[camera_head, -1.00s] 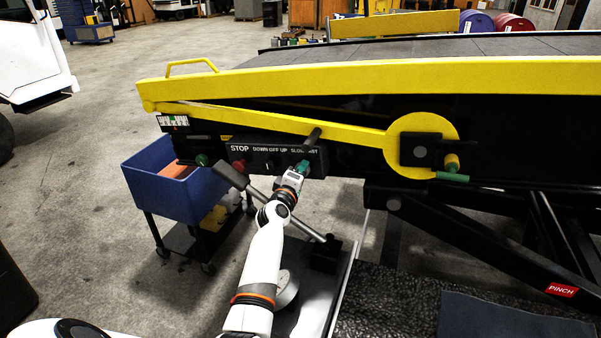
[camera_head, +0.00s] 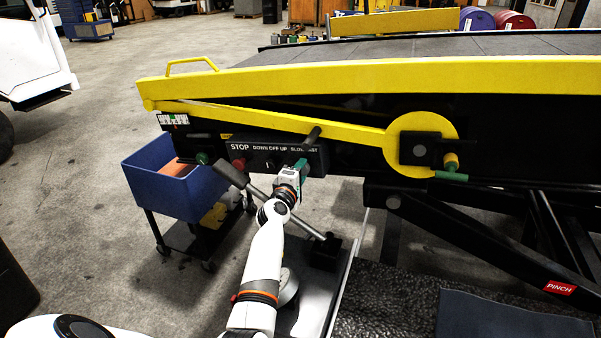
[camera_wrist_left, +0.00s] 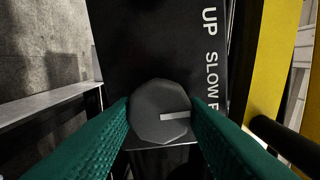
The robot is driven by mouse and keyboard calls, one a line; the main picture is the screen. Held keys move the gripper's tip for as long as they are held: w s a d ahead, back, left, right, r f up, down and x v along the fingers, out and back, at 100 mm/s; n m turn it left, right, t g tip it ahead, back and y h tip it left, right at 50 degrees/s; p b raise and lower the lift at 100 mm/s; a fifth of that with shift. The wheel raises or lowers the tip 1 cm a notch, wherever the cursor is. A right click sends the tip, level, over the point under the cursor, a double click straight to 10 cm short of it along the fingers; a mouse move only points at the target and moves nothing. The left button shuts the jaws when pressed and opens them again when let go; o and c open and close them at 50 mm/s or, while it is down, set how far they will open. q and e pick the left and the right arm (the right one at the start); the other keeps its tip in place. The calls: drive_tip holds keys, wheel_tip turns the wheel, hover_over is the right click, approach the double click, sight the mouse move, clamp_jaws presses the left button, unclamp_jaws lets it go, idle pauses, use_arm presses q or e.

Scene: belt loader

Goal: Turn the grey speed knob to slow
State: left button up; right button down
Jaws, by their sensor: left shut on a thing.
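The grey speed knob (camera_wrist_left: 160,110) is a round, faceted dial on the black control panel (camera_head: 262,157). In the left wrist view its pale pointer line points right, towards the lettering, near the gap between SLOW and a cut-off F. My left gripper (camera_head: 300,165) is at the right part of the panel, below the SLOW and FAST lettering. Its green fingers (camera_wrist_left: 160,117) are shut on the knob, one on each side. In the head view the gripper hides the knob. My right gripper is not in view.
A red STOP button (camera_head: 238,165) and a green knob (camera_head: 202,158) are left of my gripper. A grey-tipped lever (camera_head: 230,174) rises close to my arm. The yellow belt rail (camera_head: 400,78) runs above. A blue cart (camera_head: 160,190) stands at the left.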

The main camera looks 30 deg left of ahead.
use_arm(q)
drive_tip(key=o, duration=1)
drive_tip(key=shift+c, duration=0.2)
drive_tip(key=shift+s, duration=0.1)
drive_tip(key=v, duration=1.1)
drive_tip(key=shift+s+b, duration=0.35)
drive_tip(key=shift+b, duration=0.1)
drive_tip(key=shift+d+f, duration=0.1)
